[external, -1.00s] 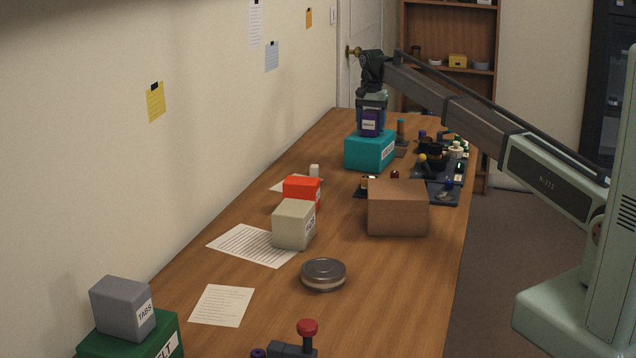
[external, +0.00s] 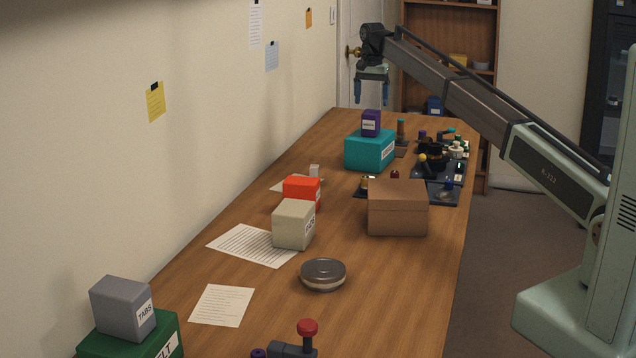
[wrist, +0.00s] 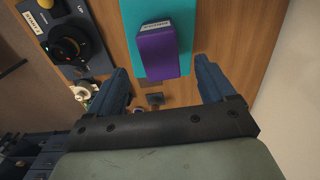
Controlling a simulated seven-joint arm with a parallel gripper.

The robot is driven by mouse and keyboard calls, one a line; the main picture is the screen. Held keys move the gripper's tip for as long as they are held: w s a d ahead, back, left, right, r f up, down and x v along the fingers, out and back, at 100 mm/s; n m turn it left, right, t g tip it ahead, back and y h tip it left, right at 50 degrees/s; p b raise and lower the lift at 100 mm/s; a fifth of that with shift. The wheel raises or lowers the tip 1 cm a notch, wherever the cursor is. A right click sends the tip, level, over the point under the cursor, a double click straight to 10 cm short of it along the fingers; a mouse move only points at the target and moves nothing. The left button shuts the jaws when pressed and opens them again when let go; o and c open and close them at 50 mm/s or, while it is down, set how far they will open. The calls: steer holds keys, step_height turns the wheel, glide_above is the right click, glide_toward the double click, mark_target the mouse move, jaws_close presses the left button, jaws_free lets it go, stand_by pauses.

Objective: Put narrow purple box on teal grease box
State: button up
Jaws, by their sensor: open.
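The narrow purple box (external: 371,123) stands upright on top of the teal grease box (external: 366,151) toward the far end of the table. In the wrist view the purple box (wrist: 158,51) lies over the teal box (wrist: 185,12). My gripper (external: 372,98) is open and empty, above the purple box and apart from it. In the wrist view its two blue fingers (wrist: 162,82) are spread wide, with nothing between the tips.
A brown box (external: 398,208), a red box (external: 301,193) and a beige box (external: 293,225) stand nearer on the table. Dark trays with small parts (external: 440,168) lie right of the teal box. A round tin (external: 323,273) sits in front on open tabletop.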

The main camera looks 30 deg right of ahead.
mark_target(371, 111)
steer(key=shift+r, duration=1.9)
